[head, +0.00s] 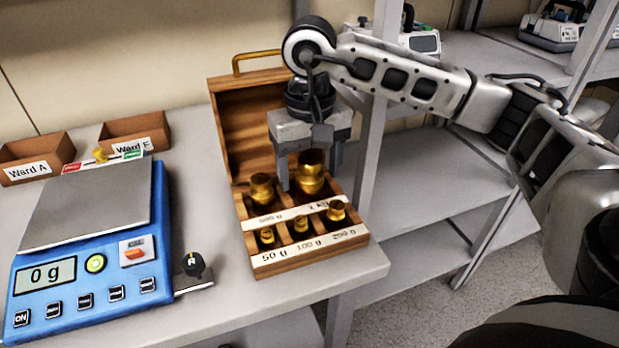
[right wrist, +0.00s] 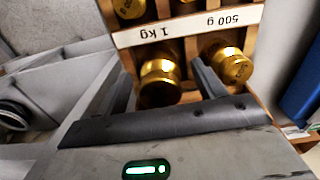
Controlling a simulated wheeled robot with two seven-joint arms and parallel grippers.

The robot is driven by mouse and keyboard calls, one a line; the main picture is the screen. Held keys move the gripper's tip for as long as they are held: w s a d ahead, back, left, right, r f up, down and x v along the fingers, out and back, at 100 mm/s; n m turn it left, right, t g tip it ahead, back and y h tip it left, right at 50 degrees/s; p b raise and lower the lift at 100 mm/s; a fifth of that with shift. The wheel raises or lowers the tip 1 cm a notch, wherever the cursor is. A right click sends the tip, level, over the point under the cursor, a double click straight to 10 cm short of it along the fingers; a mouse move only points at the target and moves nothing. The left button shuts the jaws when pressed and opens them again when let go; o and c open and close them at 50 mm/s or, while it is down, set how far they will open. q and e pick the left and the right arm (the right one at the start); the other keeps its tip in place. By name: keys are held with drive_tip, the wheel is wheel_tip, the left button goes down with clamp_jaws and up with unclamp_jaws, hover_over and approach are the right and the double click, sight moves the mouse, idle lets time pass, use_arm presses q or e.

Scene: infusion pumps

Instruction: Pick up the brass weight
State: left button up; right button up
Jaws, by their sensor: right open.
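Several brass weights stand in an open wooden box on the table. The large 1 kg brass weight (head: 312,185) is in the back right compartment, with the 500 g weight (head: 262,187) to its left. My right gripper (head: 308,176) points down over the box, open, with one finger on each side of the 1 kg weight's upper part. In the right wrist view the 1 kg weight (right wrist: 160,82) shows between the two fingers, and the 500 g weight (right wrist: 230,66) is just outside one finger. Whether the fingers touch the weight I cannot tell. My left gripper is out of view.
Smaller weights (head: 301,225) fill the box's front row, labelled 50 g, 100 g and 200 g. The raised lid (head: 232,115) stands behind. A blue scale (head: 90,255) reading 0 g is at left, with trays marked Ward A (head: 30,157) and Ward F (head: 135,131) behind it.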

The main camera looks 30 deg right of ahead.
clamp_jaws()
drive_tip(key=shift+r, duration=0.15)
drive_tip(key=shift+r, duration=0.1)
